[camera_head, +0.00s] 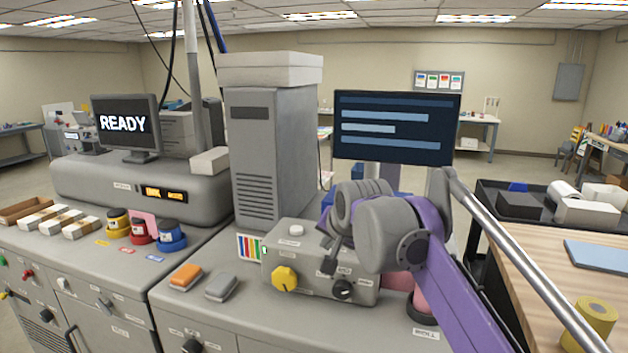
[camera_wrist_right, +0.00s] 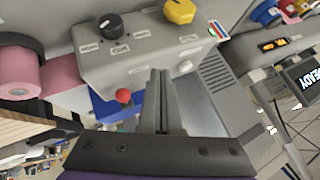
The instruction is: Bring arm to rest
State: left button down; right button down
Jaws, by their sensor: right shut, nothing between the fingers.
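My right arm (camera_head: 455,290), purple and grey, reaches in from the lower right of the head view. Its right gripper (camera_head: 331,262) is in front of the grey control box (camera_head: 280,262). In the right wrist view the two fingers of the right gripper (camera_wrist_right: 159,75) lie together, shut and empty, pointing toward the box (camera_wrist_right: 150,55). I cannot tell whether the fingertips touch it. The box has a yellow knob (camera_head: 285,279) and a black knob (camera_head: 343,289). A red-tipped lever (camera_wrist_right: 123,96) shows in the right wrist view. My left gripper is not in view.
An orange block (camera_head: 186,277) and a grey block (camera_head: 222,287) lie left of the box. A grey tower (camera_head: 265,150) and a dark screen (camera_head: 395,128) stand behind. A pink roll (camera_wrist_right: 22,75) is close by. A wooden table (camera_head: 545,265) is at right.

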jog(key=s+d+f+n, duration=0.1)
jog(key=s+d+f, duration=0.3)
jog(key=s+f, duration=0.6)
jog(key=s+d+f+n+g+h, duration=0.1)
jog(key=s+d+f+n, duration=0.1)
jog(key=s+d+f, duration=0.3)
jog(key=s+d+f+n+g+h, duration=0.1)
jog(key=s+d+f, duration=0.4)
jog(key=s+f, duration=0.9)
jog(key=shift+s+d+f+n, duration=0.2)
jog(key=shift+s+f+n, duration=0.15)
jog(key=shift+f, duration=0.25)
jog(key=shift+w, duration=0.1)
